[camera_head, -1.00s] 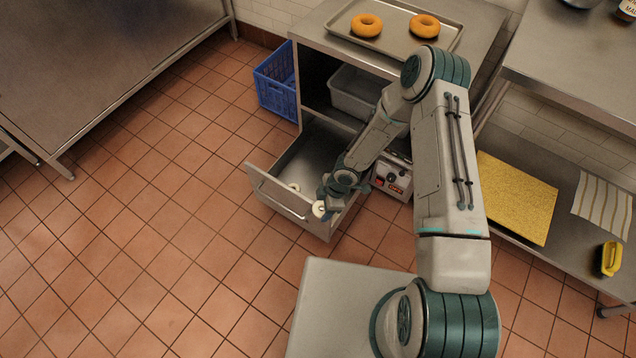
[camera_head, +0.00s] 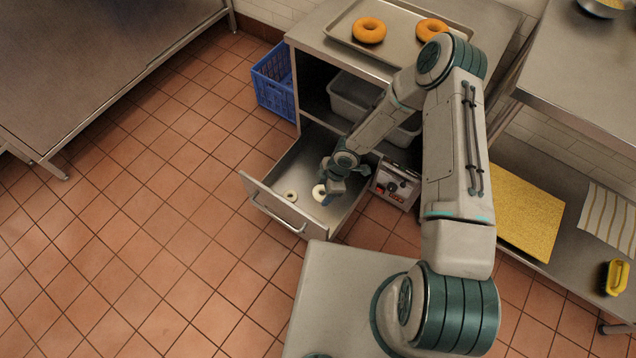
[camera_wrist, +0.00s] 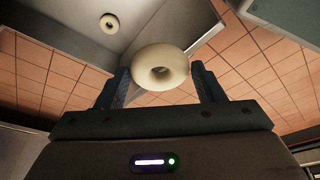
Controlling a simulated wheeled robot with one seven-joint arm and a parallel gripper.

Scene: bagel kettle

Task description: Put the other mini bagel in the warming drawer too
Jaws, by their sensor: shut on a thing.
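The open warming drawer (camera_head: 262,200) juts out low from the steel cabinet. One pale mini bagel (camera_head: 290,196) lies on its floor near the front; it also shows in the wrist view (camera_wrist: 109,23). My gripper (camera_head: 326,194) is over the drawer, right of that bagel. It is shut on the second pale mini bagel (camera_wrist: 160,67), which sits between the two fingers in the wrist view. The held bagel also shows in the head view (camera_head: 318,192). Its height above the drawer floor is hard to tell.
Two orange-brown bagels (camera_head: 369,31) lie on a tray (camera_head: 336,37) atop the cabinet. A control box (camera_head: 396,186) stands just right of the drawer. A blue crate (camera_head: 272,80) is left of the cabinet. A yellow mat (camera_head: 520,210) lies on the right shelf. The left floor is clear.

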